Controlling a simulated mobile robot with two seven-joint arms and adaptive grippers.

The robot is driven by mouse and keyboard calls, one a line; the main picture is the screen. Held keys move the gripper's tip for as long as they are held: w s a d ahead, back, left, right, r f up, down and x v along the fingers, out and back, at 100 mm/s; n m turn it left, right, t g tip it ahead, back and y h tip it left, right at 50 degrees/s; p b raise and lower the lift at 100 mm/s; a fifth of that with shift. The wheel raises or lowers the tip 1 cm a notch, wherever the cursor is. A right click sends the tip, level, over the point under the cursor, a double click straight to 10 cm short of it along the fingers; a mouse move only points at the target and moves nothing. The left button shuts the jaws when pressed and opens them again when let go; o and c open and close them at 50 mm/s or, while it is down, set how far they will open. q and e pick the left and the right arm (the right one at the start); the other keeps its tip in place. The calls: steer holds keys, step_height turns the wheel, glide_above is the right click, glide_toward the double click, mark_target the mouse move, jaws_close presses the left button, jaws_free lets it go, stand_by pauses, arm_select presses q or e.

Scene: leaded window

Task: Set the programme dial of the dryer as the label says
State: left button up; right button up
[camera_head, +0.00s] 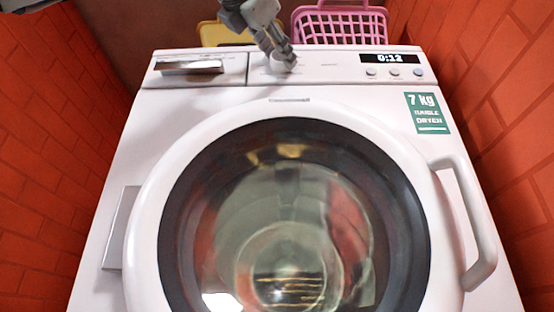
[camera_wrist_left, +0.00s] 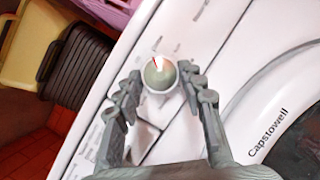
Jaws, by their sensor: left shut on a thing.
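The white dryer (camera_head: 112,200) faces me with its round door closed. Its programme dial (camera_wrist_left: 160,73) shows in the left wrist view as a round knob with a grey-green face and a red pointer mark towards the upper left of that picture. My left gripper (camera_wrist_left: 160,78) has one finger on each side of the dial and is shut on it. In the head view the left gripper (camera_head: 287,60) comes down from above and hides most of the dial. The printing around the dial is too small to read. My right gripper is not in view.
A display (camera_head: 388,59) reads 0:12 above several round buttons. A green label (camera_head: 427,113) reads 7 kg and DRYER. A drawer handle (camera_head: 190,67) is at the panel's left. A pink basket (camera_head: 340,25) and a yellow object (camera_head: 212,33) stand behind. Red brick walls flank the dryer.

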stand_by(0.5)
arm_select(q)
steer(key=o, duration=1.2)
steer(key=shift+c, duration=0.2)
steer(key=v, duration=1.2)
